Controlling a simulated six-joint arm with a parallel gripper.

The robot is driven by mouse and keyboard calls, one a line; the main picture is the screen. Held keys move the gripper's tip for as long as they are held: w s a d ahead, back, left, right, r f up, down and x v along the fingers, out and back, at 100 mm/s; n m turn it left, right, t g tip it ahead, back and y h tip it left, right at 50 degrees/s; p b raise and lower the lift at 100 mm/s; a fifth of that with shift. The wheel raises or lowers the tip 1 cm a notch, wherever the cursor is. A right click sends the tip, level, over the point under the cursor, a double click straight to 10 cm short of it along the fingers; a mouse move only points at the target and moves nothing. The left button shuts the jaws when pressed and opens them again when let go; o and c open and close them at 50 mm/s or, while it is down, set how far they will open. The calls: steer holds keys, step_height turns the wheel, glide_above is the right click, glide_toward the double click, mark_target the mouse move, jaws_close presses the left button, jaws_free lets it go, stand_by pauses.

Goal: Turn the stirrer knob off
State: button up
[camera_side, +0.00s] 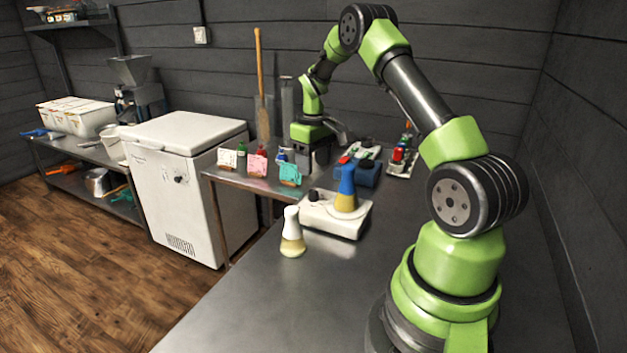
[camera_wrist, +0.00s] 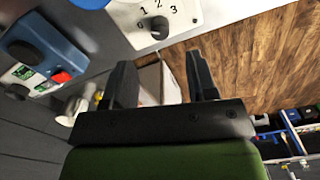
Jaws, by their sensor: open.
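The stirrer (camera_side: 330,222) is a white box on the steel bench in the side view, with a blue-and-yellow flask (camera_side: 346,192) on top. Its dark knob (camera_side: 314,195) is at the box's left end. In the wrist view the white stirrer panel (camera_wrist: 187,17) is at the top, with printed numbers around the dark knob (camera_wrist: 157,27). The knob's pointer is too small to read. My gripper (camera_wrist: 161,78) is open and empty, its two dark fingers apart, with the knob beyond the tips. In the side view my gripper (camera_side: 318,156) is behind the stirrer, apart from it.
A pale flask with yellow liquid (camera_side: 292,240) stands on the bench left of the stirrer. A blue device (camera_wrist: 42,47) with a dark knob and red switch is near my gripper. Small colored cards (camera_side: 257,165) stand behind. The front bench is clear.

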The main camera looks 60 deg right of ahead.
mark_target(313, 191)
step_height(313, 191, up, 2)
steer(key=shift+r, duration=0.2)
steer(key=m, duration=1.3)
steer(key=shift+f+m, duration=0.2)
steer(key=shift+m, duration=0.1)
steer(key=shift+f, duration=0.4)
step_height(313, 191, down, 9)
steer(key=shift+r, duration=0.1)
